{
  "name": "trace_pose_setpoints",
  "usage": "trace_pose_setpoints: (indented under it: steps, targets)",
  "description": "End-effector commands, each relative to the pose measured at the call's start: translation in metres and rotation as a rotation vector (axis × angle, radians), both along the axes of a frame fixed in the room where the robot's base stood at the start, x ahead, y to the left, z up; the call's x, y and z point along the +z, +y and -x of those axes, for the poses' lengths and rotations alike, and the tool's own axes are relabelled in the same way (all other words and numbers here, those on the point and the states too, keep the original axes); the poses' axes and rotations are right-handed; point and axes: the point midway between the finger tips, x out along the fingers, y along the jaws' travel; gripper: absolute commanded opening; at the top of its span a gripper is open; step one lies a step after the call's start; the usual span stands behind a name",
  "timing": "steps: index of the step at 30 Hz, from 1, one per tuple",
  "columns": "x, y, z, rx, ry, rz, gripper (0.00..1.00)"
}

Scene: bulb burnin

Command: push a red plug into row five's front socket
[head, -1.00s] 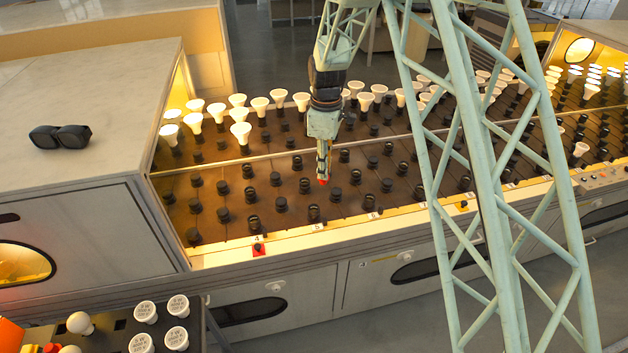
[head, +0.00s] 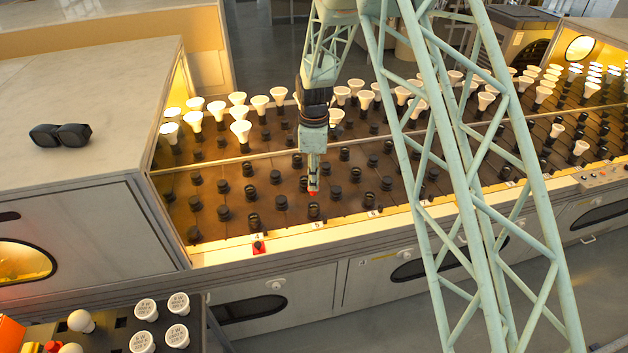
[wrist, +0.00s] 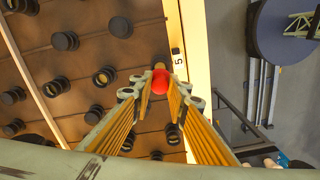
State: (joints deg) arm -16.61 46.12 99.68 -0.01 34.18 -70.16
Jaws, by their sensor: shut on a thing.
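My gripper (head: 313,187) is shut on a red plug (head: 313,193), which shows at its tips. In the wrist view the plug (wrist: 160,82) is a round red end between the yellow fingers (wrist: 158,92). The label 5 (head: 318,225) marks row five on the bench's pale front edge; it also shows in the wrist view (wrist: 178,62). Row five's front socket (head: 314,211) is a black ring just below the plug in the head view.
Black sockets fill the brown deck, with white bulbs (head: 240,132) in the back rows. A red tag with a black knob (head: 258,248) sits on the front edge by row four. A tray of bulbs (head: 112,330) is at lower left. Dark glasses (head: 60,136) lie on the left cabinet.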

Motion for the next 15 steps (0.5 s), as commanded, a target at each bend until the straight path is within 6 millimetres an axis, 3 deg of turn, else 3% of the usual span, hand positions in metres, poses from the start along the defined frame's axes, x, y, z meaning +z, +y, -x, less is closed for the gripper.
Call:
trace_pose_setpoints:
  steps: [15]
  targets:
    - [-0.035,0.0,0.0,0.0,0.001,0.0,0.07]
